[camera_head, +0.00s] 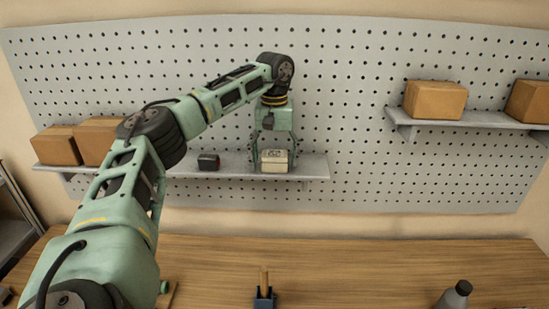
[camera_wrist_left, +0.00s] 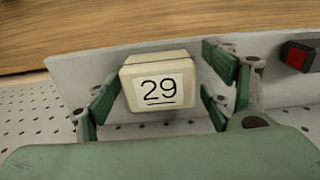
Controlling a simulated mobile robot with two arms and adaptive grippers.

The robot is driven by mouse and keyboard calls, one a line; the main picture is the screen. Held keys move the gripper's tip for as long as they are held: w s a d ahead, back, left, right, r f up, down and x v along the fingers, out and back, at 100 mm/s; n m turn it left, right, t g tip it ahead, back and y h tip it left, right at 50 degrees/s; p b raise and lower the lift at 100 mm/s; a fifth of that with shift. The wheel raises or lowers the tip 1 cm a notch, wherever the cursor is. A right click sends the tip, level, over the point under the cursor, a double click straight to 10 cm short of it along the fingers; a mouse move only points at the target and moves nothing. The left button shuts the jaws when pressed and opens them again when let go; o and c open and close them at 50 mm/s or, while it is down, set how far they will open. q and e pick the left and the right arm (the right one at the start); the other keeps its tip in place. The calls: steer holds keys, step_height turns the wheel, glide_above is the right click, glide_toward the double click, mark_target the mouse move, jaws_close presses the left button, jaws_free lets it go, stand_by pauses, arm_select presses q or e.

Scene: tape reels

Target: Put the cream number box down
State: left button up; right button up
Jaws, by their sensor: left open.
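The cream number box (camera_head: 274,161) rests on the left grey shelf (camera_head: 313,165) of the pegboard. In the left wrist view the cream number box (camera_wrist_left: 158,88) shows a white label with the number 29. My left gripper (camera_head: 273,152) is above the shelf with its fingers on either side of the box. In the left wrist view the left gripper (camera_wrist_left: 160,98) is open, with gaps between its fingers and the box's sides. My right gripper is in neither view.
A small dark box with a red face (camera_head: 208,161) sits on the shelf left of the cream box. Cardboard boxes (camera_head: 56,146) stand at the shelf's left end, others (camera_head: 435,99) on the right shelf. A wooden table (camera_head: 350,260) holds a grey bottle (camera_head: 455,296) and a dark blue holder (camera_head: 264,298).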

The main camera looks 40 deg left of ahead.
mark_target(275, 153)
arm_select(q)
steer(key=shift+r, duration=0.4)
step_height(275, 153, up, 7)
steer(key=b, duration=0.2)
steer(key=shift+w+f+b, duration=0.1)
steer(key=shift+b, duration=0.25)
step_height(275, 153, up, 5)
steer(key=shift+f+p, duration=0.15)
steer(key=shift+p, duration=0.4)
